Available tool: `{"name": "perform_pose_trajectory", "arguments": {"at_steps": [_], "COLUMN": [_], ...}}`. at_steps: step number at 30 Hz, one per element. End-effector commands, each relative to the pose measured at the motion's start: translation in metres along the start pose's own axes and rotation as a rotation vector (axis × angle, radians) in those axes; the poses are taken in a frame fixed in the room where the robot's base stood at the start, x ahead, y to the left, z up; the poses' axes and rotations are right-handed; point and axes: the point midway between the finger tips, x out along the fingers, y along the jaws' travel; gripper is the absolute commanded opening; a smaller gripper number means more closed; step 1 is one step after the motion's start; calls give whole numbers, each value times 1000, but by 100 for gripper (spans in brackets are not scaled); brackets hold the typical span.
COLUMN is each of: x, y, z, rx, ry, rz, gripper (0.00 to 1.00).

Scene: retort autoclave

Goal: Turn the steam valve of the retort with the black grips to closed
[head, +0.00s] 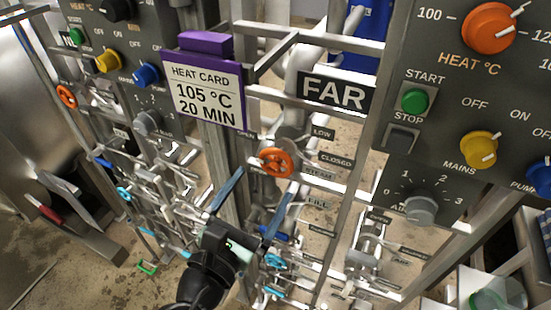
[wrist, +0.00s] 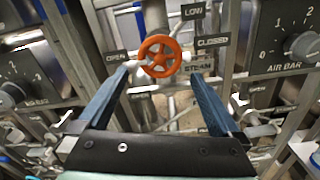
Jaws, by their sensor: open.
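An orange steam valve handwheel (head: 276,162) stands on the pipework below the FAR sign. In the wrist view the wheel (wrist: 159,56) shows between OPEN at left, LOW above and CLOSED at right, with STEAM below. I cannot tell which mark it is set to. My gripper (head: 263,184) is open, its two blue fingers pointing toward this wheel. In the wrist view my fingers (wrist: 160,76) are spread either side of the wheel, apparently short of it, with nothing between them. A second orange handwheel (head: 66,96) is at the left. I cannot make out black grips on either retort.
A purple heat card (head: 208,92) reads 105 °C, 20 MIN. The FAR sign (head: 334,92) hangs on a rail. Control panels (head: 450,130) stand right and left. Metal rails, pipes and cyan-handled valves (head: 275,261) crowd around my gripper. A red-gripped lever (head: 48,213) is at left.

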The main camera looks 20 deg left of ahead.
Motion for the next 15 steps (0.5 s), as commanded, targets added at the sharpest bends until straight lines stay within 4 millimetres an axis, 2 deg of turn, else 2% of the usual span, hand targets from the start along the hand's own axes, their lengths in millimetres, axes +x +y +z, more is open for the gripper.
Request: {"name": "perform_pose_trajectory", "arguments": {"at_steps": [1,6,10,15], "x": [12,43,59,68], "y": [1,0,1,1], "z": [3,2,1,0], "rx": [0,2,1,3], "ry": [-3,-1,-1,0], "rz": [0,0,1,2], "gripper": [100,100,100,100]}}
